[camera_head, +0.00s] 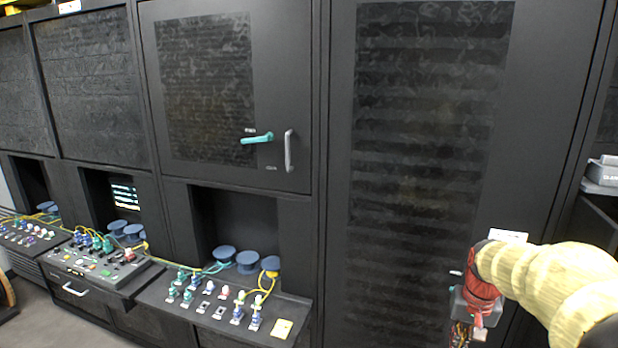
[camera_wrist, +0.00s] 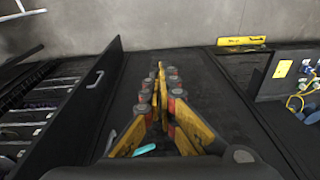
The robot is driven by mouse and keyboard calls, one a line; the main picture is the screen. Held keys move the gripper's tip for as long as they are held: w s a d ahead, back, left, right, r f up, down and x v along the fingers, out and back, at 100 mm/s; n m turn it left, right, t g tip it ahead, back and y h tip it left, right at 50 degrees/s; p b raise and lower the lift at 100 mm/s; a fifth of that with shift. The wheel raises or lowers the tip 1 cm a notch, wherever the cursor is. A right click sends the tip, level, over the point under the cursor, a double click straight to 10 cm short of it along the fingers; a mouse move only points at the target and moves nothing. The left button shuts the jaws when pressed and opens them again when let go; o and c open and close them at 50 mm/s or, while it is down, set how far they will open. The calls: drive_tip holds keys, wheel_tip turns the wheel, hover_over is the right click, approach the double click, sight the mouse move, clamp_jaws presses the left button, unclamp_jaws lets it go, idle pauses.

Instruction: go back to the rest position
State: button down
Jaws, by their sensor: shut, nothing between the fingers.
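My arm reaches in from the right edge of the head view, in front of the tall black cabinet door (camera_head: 425,150). My gripper shows in the wrist view (camera_wrist: 160,72), its yellow fingers drawn together with nothing between them. The fingers appear clear of any object.
A teal handle (camera_head: 257,138) sits on a closed cabinet door at upper middle. Consoles with connectors (camera_head: 225,305) and yellow cables stand at left. In the wrist view, an open-looking slotted rack (camera_wrist: 45,110) lies left and a yellow-labelled ledge (camera_wrist: 242,41) right.

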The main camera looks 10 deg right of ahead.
drive_tip(key=s+a+f+n+t+b, duration=0.2)
drive_tip(key=s+a+b, duration=0.4)
drive_tip(key=a, duration=0.7)
drive_tip(key=s+a+f+n+t+b, duration=0.2)
drive_tip(key=s+a+f+n+b, duration=0.2)
drive_tip(key=s+a, duration=0.5)
drive_tip(key=a+b, duration=0.2)
drive_tip(key=a, duration=0.1)
drive_tip(key=shift+s+a+y+b, duration=0.3)
drive_tip(key=shift+s+a+y, duration=0.05)
drive_tip(key=shift+y, duration=0.05)
